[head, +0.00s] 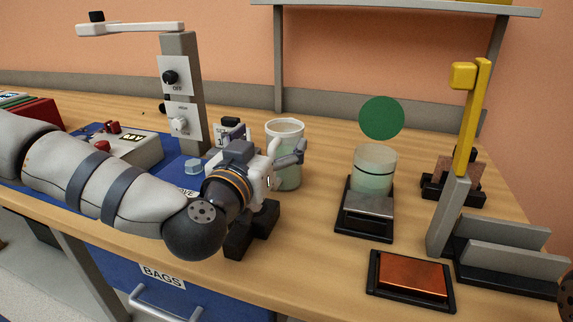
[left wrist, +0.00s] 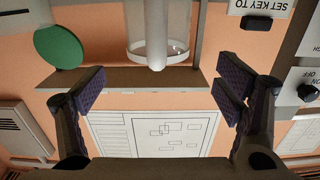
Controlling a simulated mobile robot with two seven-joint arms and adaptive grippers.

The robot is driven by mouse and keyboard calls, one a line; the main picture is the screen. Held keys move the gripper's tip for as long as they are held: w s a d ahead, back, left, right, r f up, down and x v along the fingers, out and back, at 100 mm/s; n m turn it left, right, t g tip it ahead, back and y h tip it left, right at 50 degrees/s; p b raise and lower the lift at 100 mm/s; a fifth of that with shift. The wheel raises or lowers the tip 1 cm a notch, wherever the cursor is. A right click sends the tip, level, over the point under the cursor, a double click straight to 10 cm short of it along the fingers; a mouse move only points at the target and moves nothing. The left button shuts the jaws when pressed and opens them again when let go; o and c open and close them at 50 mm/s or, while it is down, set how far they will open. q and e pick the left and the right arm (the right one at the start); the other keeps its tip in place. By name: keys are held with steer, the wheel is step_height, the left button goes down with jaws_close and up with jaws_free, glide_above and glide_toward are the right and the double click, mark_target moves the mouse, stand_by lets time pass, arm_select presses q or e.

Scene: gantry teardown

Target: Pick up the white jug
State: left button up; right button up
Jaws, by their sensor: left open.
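The white jug (head: 285,130) stands upright on the wooden bench in the head view, just beyond my left gripper (head: 266,148). Its lower front is partly hidden by the gripper. In the left wrist view the jug (left wrist: 178,28) is a pale, see-through cylinder at the top middle, with a white upright bar, apparently its handle, in front. My left gripper (left wrist: 165,88) is open and empty there, its purple-grey pads wide apart on either side of the jug's line. I cannot tell whether a finger touches the jug. My right gripper is not in view.
Right of the jug, a clear beaker (head: 375,172) stands on a small scale (head: 369,205) below a green disc (head: 382,118). A copper-coloured plate (head: 412,275) and yellow post (head: 470,120) stand farther right. A grey column (head: 182,90) with knobs rises behind left.

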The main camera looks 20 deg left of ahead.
mark_target(278, 136)
arm_select(q)
steer(key=w, duration=0.4)
steer(key=w+f, duration=0.1)
steer(key=w, duration=0.1)
steer(key=shift+w+d+b, duration=0.1)
steer(key=shift+d+b, duration=0.1)
steer(key=shift+b, duration=0.2)
steer(key=shift+r, duration=0.15)
steer(key=shift+r, duration=0.1)
jaws_close()
